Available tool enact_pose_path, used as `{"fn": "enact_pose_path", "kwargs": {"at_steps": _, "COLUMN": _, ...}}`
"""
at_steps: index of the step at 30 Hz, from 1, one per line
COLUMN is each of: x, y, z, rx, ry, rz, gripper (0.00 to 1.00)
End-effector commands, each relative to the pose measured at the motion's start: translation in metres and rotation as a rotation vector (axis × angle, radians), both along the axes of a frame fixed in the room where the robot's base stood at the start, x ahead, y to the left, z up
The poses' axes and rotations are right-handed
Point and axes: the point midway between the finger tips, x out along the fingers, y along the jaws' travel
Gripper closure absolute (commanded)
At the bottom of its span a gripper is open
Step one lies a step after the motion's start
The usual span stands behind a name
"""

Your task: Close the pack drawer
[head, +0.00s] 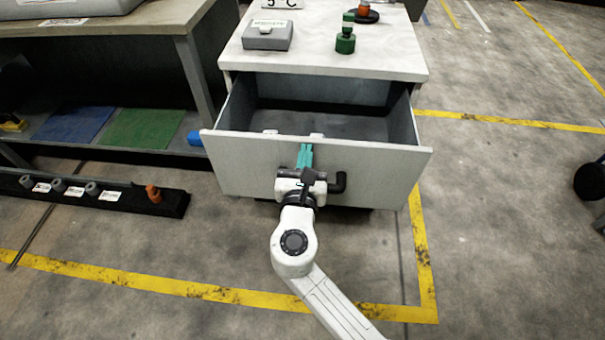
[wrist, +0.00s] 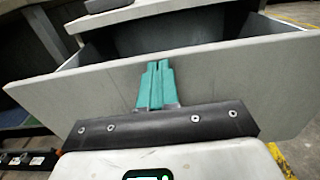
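The pack drawer (head: 235,165) is pulled out of the white-topped cabinet (head: 375,55). Its grey interior shows and looks mostly empty. Its pale front panel also spans the wrist view (wrist: 235,75). A dark handle (head: 340,183) sits on the front, partly hidden behind my gripper. My gripper (head: 304,150) is at the middle of the drawer front, its teal fingers pointing toward the panel. In the wrist view the fingers (wrist: 156,80) lie side by side, shut, with nothing seen between them. I cannot tell whether they touch the panel.
On the cabinet top are a grey case (head: 267,36), a green bottle-like piece (head: 345,40) and an orange-topped piece (head: 364,10). A workbench (head: 110,25) with a low shelf stands left. A black rack (head: 100,192) lies on the floor left.

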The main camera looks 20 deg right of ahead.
Motion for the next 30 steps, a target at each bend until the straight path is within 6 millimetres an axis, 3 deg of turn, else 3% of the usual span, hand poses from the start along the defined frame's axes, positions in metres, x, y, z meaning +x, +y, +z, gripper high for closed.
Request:
{"fn": "enact_pose_path", "kwargs": {"at_steps": 18, "x": 0.149, "y": -0.088, "z": -0.003, "rx": 0.000, "ry": -0.004, "rz": -0.004, "gripper": 1.00}}
{"fn": "enact_pose_path", "kwargs": {"at_steps": 24, "x": 0.185, "y": -0.108, "z": -0.004, "rx": 0.000, "ry": -0.002, "rz": -0.003, "gripper": 1.00}}
{"fn": "enact_pose_path", "kwargs": {"at_steps": 30, "x": 0.208, "y": -0.121, "z": -0.002, "rx": -0.001, "ry": -0.001, "rz": -0.002, "gripper": 1.00}}
